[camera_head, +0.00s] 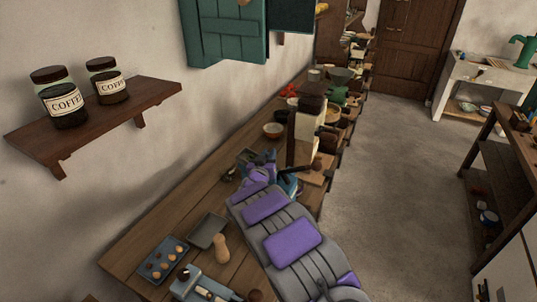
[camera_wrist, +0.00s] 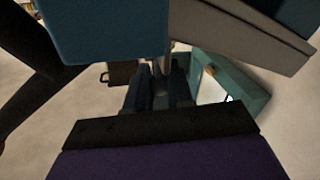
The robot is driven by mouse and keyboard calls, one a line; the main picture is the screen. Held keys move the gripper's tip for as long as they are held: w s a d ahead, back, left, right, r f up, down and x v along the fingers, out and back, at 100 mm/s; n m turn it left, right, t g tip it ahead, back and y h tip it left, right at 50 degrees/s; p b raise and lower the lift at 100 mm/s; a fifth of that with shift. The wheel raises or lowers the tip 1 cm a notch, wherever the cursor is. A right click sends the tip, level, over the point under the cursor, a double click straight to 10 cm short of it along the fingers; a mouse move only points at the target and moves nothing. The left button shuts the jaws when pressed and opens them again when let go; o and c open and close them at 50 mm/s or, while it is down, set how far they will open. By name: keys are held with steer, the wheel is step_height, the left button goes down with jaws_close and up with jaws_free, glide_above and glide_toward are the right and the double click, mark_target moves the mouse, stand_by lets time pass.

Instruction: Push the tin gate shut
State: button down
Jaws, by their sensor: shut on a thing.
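My gripper (camera_head: 262,162) is over the wooden counter, at the far end of my purple and grey arm. In the wrist view its dark fingers (camera_wrist: 160,92) are shut on a thin grey part (camera_wrist: 166,58), which I cannot clearly identify. A teal open-framed piece with a small wooden knob (camera_wrist: 254,88) lies just right of the fingers. A larger blue body (camera_wrist: 105,32) fills the upper left of that view. In the head view a blue tin-like thing (camera_head: 287,184) shows beside my gripper, partly hidden by my arm. I cannot tell which part is the tin gate or how far it stands open.
The wooden counter (camera_head: 150,232) runs along the wall. On it are a blue tray of small round things (camera_head: 163,260), a grey tray (camera_head: 208,231) and a wooden peg-like thing (camera_head: 221,249). Jars and boxes crowd behind my gripper. The floor (camera_head: 390,200) at right is clear.

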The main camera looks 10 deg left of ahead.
steer(key=shift+f+p, duration=0.4)
steer(key=shift+f, duration=0.6)
steer(key=c, duration=1)
jaws_free()
steer(key=shift+a+f, duration=0.1)
steer(key=shift+a, duration=0.1)
steer(key=shift+c, duration=0.2)
steer(key=shift+d, duration=0.1)
steer(key=s+a+p, duration=0.2)
steer(key=s, duration=1.5)
steer(key=shift+a, duration=0.4)
